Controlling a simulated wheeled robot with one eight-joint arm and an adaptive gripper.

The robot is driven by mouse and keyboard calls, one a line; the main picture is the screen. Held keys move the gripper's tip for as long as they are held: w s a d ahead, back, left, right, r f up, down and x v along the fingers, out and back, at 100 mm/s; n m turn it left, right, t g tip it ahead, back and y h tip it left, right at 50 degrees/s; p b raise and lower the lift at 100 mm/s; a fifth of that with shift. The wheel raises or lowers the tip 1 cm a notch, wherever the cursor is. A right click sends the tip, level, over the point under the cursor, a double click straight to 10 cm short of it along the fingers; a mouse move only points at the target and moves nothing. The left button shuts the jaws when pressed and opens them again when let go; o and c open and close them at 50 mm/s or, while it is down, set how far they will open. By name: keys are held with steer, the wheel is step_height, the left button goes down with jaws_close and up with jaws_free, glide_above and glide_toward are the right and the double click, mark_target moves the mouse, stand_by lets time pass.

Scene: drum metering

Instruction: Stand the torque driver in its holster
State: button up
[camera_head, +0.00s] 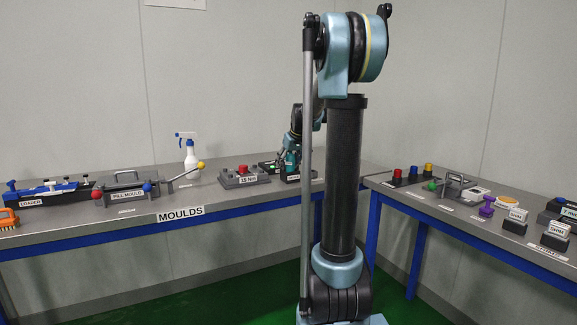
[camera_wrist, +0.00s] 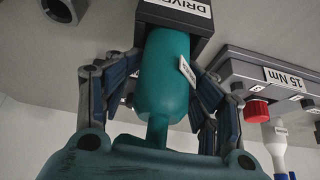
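The teal torque driver (camera_wrist: 165,75) runs up the middle of the wrist view, with a small white tag on its side. Its far end meets the dark holster (camera_wrist: 200,22), whose white label reads "DRIVE" before it is cut off. How deep the driver sits is hidden. My gripper (camera_wrist: 167,66) has a finger on each side of the driver, and the fingertips appear to touch it. In the head view the teal driver (camera_head: 291,160) looks upright at the black holster (camera_head: 290,178), partly behind my arm, with my gripper (camera_head: 291,143) above it.
A grey "15 Nm" box (camera_head: 244,178) with a red knob stands left of the holster. A spray bottle (camera_head: 190,155) and pill mould (camera_head: 125,190) are farther left on the bench. A second bench (camera_head: 470,215) with several items stands right.

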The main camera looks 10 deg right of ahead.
steer(key=shift+r, duration=0.1)
steer(key=shift+r, duration=0.25)
steer(key=v, duration=1.2)
steer(key=shift+r, duration=0.3)
steer(key=s+f+m+g, duration=0.1)
steer(key=s+f, duration=0.8)
steer(key=s, duration=0.4)
steer(key=s+f+m+g+h, duration=0.1)
steer(key=s+f, duration=0.9)
steer(key=s, duration=0.3)
steer(key=s+f+m+g, duration=0.1)
steer(key=s+f, duration=0.9)
steer(key=s, duration=0.4)
steer(key=shift+a+f+g+h, duration=0.2)
steer(key=shift+a+g+h, duration=0.1)
steer(key=shift+a+h, duration=0.15)
